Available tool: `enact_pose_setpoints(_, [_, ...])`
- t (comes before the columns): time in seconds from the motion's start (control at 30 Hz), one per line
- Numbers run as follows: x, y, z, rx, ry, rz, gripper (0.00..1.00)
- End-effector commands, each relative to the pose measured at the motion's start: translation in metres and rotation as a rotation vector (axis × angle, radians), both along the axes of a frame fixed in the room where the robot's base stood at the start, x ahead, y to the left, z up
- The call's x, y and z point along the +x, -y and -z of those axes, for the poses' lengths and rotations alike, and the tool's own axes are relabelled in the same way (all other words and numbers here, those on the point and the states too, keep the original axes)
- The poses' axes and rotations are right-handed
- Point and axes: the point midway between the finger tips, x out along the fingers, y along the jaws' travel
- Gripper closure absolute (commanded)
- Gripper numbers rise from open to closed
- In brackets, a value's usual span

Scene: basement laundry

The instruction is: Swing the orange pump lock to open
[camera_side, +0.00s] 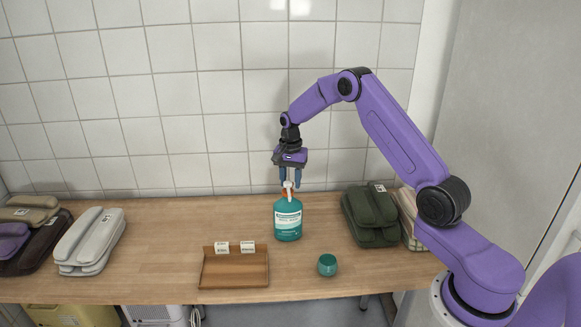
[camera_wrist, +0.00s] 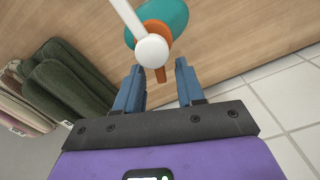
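A teal pump bottle (camera_side: 288,222) with a pale label stands upright on the wooden table. Its white pump head (camera_side: 289,186) sits on top, with the orange lock (camera_side: 284,193) just below it. In the wrist view the white pump head (camera_wrist: 151,50) partly covers the orange lock (camera_wrist: 160,74), whose tab points toward my gripper. The teal bottle (camera_wrist: 172,16) shows behind. My gripper (camera_side: 291,183) points down above the bottle. In the wrist view my gripper (camera_wrist: 158,77) is open, with the lock's tab appearing between its fingertips. I cannot tell if they touch it.
A wooden tray (camera_side: 234,284) with two small labels stands left of the bottle. A teal cup (camera_side: 327,265) stands to the front right. Folded green cloths (camera_side: 371,216) lie at right, and grey cloths (camera_side: 90,241) at left. The tiled wall is behind.

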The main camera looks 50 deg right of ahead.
Motion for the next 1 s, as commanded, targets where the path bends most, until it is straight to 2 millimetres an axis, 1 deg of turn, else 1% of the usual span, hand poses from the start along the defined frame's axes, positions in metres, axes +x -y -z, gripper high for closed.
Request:
enact_pose_setpoints(0.17, [0.001, 0.000, -0.022, -0.001, 0.005, 0.000, 0.62])
enact_pose_setpoints(0.7, [0.001, 0.000, -0.133, -0.001, 0.006, 0.000, 0.62])
enact_pose_setpoints(0.8, [0.001, 0.000, -0.150, -0.001, 0.005, -0.001, 0.62])
enact_pose_setpoints(0.9, [0.001, 0.000, -0.161, -0.001, 0.005, -0.001, 0.62])
enact_pose_setpoints(1.0, [0.001, 0.000, -0.168, -0.001, 0.003, 0.000, 0.62])
